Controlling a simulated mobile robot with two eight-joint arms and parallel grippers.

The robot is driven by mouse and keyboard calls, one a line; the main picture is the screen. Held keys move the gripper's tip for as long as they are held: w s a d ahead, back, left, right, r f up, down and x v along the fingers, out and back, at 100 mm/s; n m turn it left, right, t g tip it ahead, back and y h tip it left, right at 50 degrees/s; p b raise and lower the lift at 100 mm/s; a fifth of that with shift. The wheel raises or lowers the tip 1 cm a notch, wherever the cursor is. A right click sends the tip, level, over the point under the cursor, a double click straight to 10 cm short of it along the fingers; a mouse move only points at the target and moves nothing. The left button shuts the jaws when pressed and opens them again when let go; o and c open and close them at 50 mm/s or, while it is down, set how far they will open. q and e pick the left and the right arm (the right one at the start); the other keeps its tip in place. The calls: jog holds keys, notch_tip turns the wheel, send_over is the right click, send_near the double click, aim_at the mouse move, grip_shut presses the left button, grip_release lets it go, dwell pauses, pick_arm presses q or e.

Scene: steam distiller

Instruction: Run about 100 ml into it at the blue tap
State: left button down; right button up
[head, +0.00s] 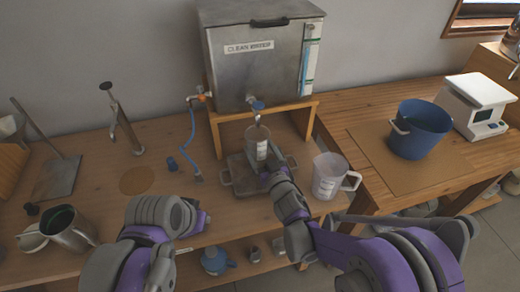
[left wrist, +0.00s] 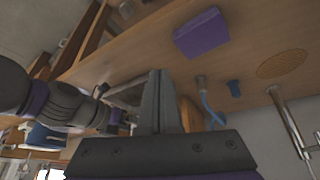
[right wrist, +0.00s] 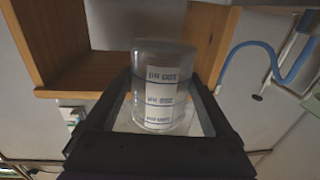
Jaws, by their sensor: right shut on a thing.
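A clear beaker (head: 256,148) with a white marked label is upright just under the tap. My right gripper (head: 271,162) is shut on the beaker from the front. The beaker (right wrist: 162,90) shows between its fingers in the right wrist view; I cannot tell for sure how much water is in it. My left gripper (left wrist: 162,75) is shut and empty, its fingers together, away from the tap.
A metal tray (head: 233,186) with side handles lies below the beaker. A clear jug (head: 328,178) stands to its right. A blue hose (head: 189,140) hangs from a side valve. A blue pot (head: 420,128) and a white scale (head: 477,104) are on the right table. A metal jug (head: 68,229) stands front left.

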pick_arm(q)
jog(key=w+d+r+m+t+h, duration=0.1)
jog(key=w+d+r+m+h, duration=0.15)
jog(key=w+d+r, duration=0.7)
jog(key=w+d+r+m+h, duration=0.2)
jog(key=w+r+m, duration=0.2)
jog(key=w+r, duration=1.25)
jog(key=shift+s+d+f, duration=0.1)
jog(key=shift+f, duration=1.15)
jog(key=shift+s+d+f, duration=0.1)
jog(key=shift+f, duration=1.15)
jog(key=shift+r, duration=0.1)
